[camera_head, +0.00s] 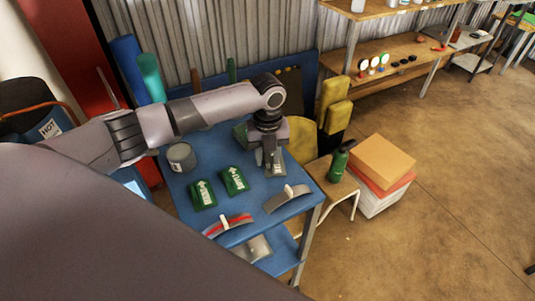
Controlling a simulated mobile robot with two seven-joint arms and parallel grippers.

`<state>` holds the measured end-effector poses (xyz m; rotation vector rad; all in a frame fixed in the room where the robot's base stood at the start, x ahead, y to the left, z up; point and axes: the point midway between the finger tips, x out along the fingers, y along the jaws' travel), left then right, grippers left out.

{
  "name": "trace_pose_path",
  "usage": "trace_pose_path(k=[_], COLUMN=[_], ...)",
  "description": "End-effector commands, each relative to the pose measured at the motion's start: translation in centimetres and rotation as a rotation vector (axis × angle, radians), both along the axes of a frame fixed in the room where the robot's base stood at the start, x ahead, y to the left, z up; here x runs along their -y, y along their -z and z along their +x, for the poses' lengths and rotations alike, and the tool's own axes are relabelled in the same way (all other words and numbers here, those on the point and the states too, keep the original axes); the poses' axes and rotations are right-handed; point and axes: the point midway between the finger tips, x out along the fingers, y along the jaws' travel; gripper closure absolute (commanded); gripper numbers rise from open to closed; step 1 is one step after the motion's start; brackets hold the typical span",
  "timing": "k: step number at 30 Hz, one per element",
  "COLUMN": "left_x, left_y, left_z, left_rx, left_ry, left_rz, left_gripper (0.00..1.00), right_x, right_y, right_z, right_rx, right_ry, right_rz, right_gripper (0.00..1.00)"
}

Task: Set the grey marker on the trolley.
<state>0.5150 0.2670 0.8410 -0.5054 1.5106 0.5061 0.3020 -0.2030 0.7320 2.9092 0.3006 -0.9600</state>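The blue trolley (178,201) stands in the middle, with a lower shelf below its top. My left gripper (265,160) points down over the trolley's right side. A grey marker (278,170) with a pale label is right at its fingertips, low at the trolley top and partly hidden by the fingers. I cannot tell whether the fingers grip it or whether it rests on the top. Two green markers (233,180) with white lettering stand left of it. My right gripper is out of view.
A grey can (181,157), a grey curved piece with a white grip (287,198) and a red-striped one (228,225) are on the trolley. A green bottle (339,162) and stacked boxes (382,168) stand to the right. Open floor lies beyond.

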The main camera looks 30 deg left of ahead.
Motion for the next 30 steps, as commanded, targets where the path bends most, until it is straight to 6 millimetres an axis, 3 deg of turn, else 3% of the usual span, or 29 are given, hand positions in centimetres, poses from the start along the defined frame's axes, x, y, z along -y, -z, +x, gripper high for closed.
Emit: trace_pose_path(k=[7, 21, 30], left_x=[0.0, 0.0, 0.0], left_y=[-1.5, -10.6, -12.1], left_z=[0.1, 0.1, 0.0], left_rx=[0.003, 0.002, -0.001], left_ry=[0.001, -0.001, -0.001], left_rz=[0.000, -0.001, -0.001], left_gripper=[0.65, 0.65, 0.65], right_x=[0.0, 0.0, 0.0], right_y=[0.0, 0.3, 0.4], right_z=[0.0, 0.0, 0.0], right_rx=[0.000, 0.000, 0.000], right_ry=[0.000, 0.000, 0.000], right_rz=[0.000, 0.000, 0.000], right_gripper=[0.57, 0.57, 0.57])
